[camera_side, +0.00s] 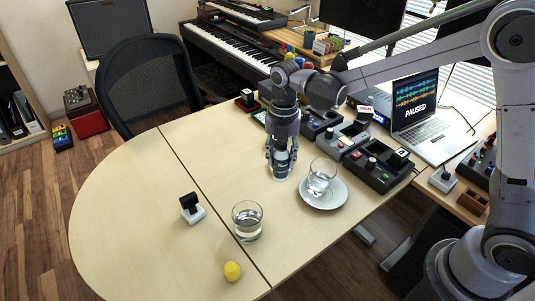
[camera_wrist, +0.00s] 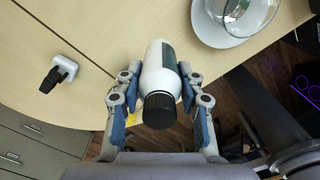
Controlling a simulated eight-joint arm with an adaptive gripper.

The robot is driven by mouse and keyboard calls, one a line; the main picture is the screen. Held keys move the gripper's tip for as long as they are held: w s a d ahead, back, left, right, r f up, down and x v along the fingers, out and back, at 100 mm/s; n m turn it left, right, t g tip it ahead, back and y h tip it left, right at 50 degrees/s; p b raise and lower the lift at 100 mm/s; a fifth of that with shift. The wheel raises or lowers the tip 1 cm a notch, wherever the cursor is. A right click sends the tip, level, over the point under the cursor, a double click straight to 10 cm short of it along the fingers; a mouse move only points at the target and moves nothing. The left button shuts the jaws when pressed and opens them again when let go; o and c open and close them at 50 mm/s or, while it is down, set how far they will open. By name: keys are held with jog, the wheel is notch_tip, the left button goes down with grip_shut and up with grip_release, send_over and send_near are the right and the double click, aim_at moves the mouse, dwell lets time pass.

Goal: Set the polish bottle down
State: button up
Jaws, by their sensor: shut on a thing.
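The polish bottle (camera_side: 281,169) is white with a dark label and a black cap. In the wrist view the bottle (camera_wrist: 159,70) lies between the two fingers, cap toward the camera. My gripper (camera_side: 281,155) is shut on its sides; it also shows in the wrist view (camera_wrist: 158,84). In the side view the bottle is upright, its base at or just above the pale tabletop (camera_side: 140,215); I cannot tell whether it touches. Part of the bottle is hidden by the fingers.
Right of the bottle, a clear glass (camera_side: 320,178) stands on a white saucer (camera_side: 325,204). Nearer are another glass (camera_side: 247,222), a yellow object (camera_side: 232,271) and a black-handled white block (camera_side: 191,209). Control boxes (camera_side: 376,165) line the right. The left tabletop is clear.

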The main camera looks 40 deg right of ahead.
jog(key=shift+w+a+f, duration=0.2)
jog(key=shift+w+f, duration=0.25)
jog(key=shift+f, duration=1.3)
jog(key=shift+w+a+f, duration=0.15)
jog(key=shift+w+f, duration=0.25)
jog(key=shift+f, duration=1.4)
jog(key=shift+w+a+f, duration=0.2)
jog(key=shift+w+f, duration=0.25)
jog(key=shift+f, duration=1.3)
jog(key=shift+f, duration=0.1)
jog(key=o, duration=1.2)
jog(key=shift+o, duration=0.2)
